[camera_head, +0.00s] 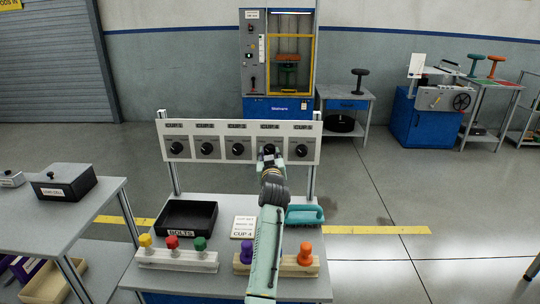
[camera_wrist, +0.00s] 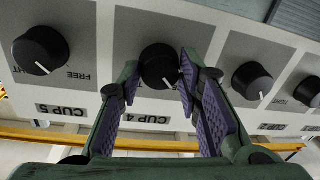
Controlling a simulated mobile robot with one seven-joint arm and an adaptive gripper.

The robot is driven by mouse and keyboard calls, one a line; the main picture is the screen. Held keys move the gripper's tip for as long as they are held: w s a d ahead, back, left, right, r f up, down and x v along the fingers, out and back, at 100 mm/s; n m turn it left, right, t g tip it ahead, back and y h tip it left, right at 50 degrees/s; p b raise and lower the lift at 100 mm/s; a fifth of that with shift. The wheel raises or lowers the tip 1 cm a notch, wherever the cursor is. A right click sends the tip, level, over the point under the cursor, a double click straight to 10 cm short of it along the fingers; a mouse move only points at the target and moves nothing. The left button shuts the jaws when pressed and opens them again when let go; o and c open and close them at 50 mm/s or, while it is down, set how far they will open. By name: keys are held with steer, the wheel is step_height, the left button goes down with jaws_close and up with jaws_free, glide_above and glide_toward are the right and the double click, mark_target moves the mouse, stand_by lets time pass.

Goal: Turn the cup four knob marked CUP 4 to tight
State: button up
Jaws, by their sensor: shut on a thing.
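The CUP 4 knob (camera_wrist: 157,62) is round and black, on a white panel (camera_head: 165,127). In the wrist view, which is upside down, its CUP 4 label (camera_wrist: 145,118) is readable and a small white mark shows on the knob's lower right. My gripper (camera_wrist: 160,68) has its purple-padded fingers on either side of this knob, shut on it. In the head view my gripper (camera_head: 270,157) is at the fourth knob from the left and hides much of it. The tight and free lettering beside this knob is hidden by the fingers.
The CUP 5 knob (camera_wrist: 40,50) and another black knob (camera_wrist: 252,80) flank it closely. Below the panel, the bench holds a black BOLTS tray (camera_head: 160,228), a CUP 4 card (camera_head: 243,227), a teal-handled item (camera_head: 304,215) and racks of coloured knobs.

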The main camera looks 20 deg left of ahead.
steer(key=shift+c, duration=1.2)
steer(key=shift+m, duration=0.3)
steer(key=m+b, duration=0.2)
steer(key=m, duration=0.1)
steer(key=shift+f+m, duration=0.1)
steer(key=shift+m, duration=0.2)
steer(key=m+b, duration=0.1)
steer(key=m, duration=0.3)
steer(key=shift+m+t, duration=0.4)
steer(key=m, duration=0.5)
steer(key=shift+a+h, duration=0.1)
steer(key=shift+h, duration=0.2)
steer(key=shift+m+t+h, duration=0.3)
steer(key=shift+m, duration=2.1)
